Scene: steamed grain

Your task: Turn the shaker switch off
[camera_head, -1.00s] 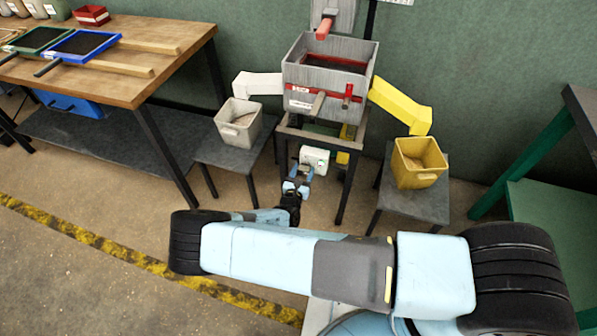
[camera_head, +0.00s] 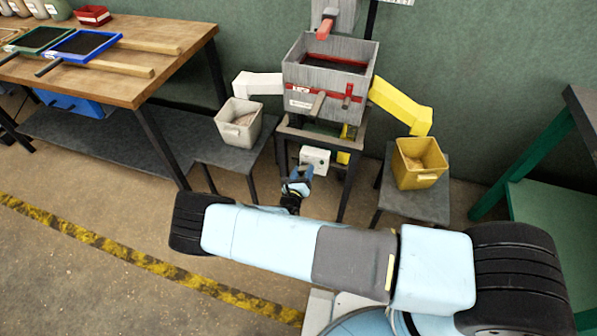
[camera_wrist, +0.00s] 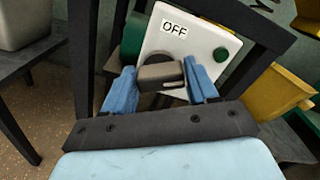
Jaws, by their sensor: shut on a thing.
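The shaker switch is a white box (camera_head: 315,158) mounted low on the shaker stand, below the hopper. My gripper (camera_head: 299,180) is in front of the box. In the wrist view its blue fingers (camera_wrist: 162,84) are either side of the handle and shut on it. The handle's base is partly hidden.
The grey shaker hopper (camera_head: 330,88) stands above, with a white chute (camera_head: 259,84) and a yellow chute (camera_head: 400,106). A grey bin (camera_head: 239,126) and a yellow bin (camera_head: 419,164) holding grain stand on low tables beside the stand's dark legs. A wooden workbench is at left.

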